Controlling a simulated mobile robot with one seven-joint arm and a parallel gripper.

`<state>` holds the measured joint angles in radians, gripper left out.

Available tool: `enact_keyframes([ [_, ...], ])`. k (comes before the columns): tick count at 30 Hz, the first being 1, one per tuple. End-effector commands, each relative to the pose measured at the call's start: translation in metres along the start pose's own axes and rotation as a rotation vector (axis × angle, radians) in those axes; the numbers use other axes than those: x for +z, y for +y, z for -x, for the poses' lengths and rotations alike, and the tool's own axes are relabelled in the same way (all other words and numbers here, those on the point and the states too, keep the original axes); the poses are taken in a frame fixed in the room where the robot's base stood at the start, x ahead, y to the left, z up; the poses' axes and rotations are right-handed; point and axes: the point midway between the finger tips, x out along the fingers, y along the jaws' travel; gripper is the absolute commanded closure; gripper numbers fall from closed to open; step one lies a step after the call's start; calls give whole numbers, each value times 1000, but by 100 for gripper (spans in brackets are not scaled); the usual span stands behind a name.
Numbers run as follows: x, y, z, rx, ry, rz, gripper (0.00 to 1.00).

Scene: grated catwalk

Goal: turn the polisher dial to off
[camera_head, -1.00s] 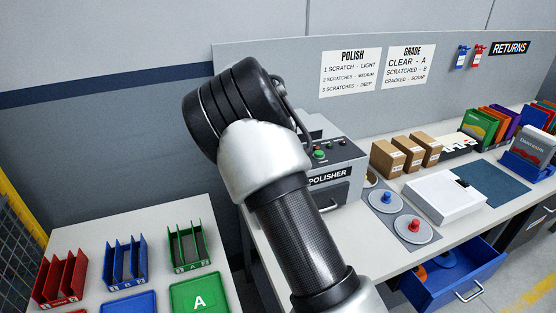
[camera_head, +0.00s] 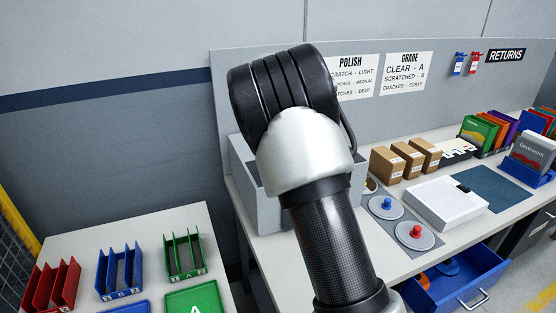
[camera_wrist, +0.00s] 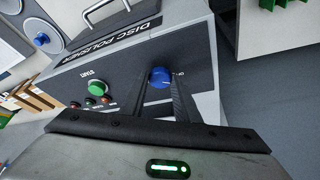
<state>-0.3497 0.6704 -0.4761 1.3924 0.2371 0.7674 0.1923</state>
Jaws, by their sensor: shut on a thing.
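The disc polisher (camera_head: 262,205) stands on the bench in the head view, mostly hidden behind my arm. In the wrist view its dark panel (camera_wrist: 125,70) carries a blue dial (camera_wrist: 160,76) near one end. My gripper (camera_wrist: 161,84) is shut on the blue dial, with a dark finger on each side of it. A green start button (camera_wrist: 98,89) and several small lamps or buttons sit beside the dial. The dial's markings are mostly hidden by the fingers, so I cannot read its setting. The gripper is hidden in the head view.
Pads with blue (camera_head: 387,203) and red (camera_head: 416,231) knobs lie right of the polisher, beside a white box (camera_head: 446,200). Cardboard boxes (camera_head: 387,164) stand behind. A blue drawer (camera_head: 455,285) hangs open below. Racks (camera_head: 120,268) fill the left table.

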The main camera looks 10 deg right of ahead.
Motion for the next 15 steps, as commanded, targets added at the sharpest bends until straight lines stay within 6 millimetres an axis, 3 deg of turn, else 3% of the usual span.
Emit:
enact_keyframes([
  [2, -1, 0, 1, -1, 2, 1, 94],
  [3, -1, 0, 1, -1, 2, 1, 68],
  [6, -1, 0, 1, 0, 2, 1, 53],
  [15, 0, 0, 1, 0, 1, 0, 53],
])
